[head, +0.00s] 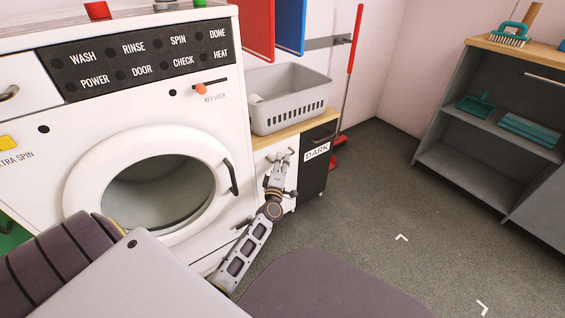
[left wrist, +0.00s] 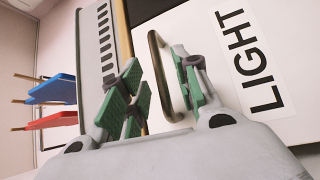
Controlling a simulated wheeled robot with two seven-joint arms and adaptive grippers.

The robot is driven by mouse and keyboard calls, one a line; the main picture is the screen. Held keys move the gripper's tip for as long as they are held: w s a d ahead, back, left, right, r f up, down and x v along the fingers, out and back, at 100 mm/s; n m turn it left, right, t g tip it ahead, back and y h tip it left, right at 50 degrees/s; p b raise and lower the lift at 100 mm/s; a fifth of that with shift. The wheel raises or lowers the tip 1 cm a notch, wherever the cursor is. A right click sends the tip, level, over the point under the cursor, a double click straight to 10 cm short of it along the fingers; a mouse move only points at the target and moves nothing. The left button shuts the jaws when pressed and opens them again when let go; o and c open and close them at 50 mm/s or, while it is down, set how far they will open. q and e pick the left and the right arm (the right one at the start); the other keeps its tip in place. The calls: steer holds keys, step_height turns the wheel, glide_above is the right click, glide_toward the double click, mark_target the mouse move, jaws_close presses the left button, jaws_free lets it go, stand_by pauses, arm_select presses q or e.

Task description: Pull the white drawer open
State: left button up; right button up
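The white drawer front (head: 262,160) is in the low cabinet between the washing machine and the black DARK front. It looks closed. In the left wrist view the white front (left wrist: 205,28) carries the label LIGHT (left wrist: 246,60) and a bronze bar handle (left wrist: 154,58). My left gripper (head: 284,156) is at this front in the head view, hiding part of it. In the left wrist view my left gripper (left wrist: 158,92) is open, its green-padded fingers apart. The handle lies between them, nearer the right-hand finger; I cannot tell whether they touch. My right gripper is not in view.
A grey basket (head: 290,98) stands on the wooden cabinet top. The black DARK front (head: 313,178) is just to the right. The washing machine (head: 80,125) stands close on the left. Grey floor (head: 365,205) in front of the cabinet is clear.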

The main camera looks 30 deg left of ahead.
arm_select(q)
steer(key=shift+w+a+r, duration=0.1)
steer(key=shift+w+a, duration=0.15)
steer(key=shift+w, duration=0.3)
jaws_close()
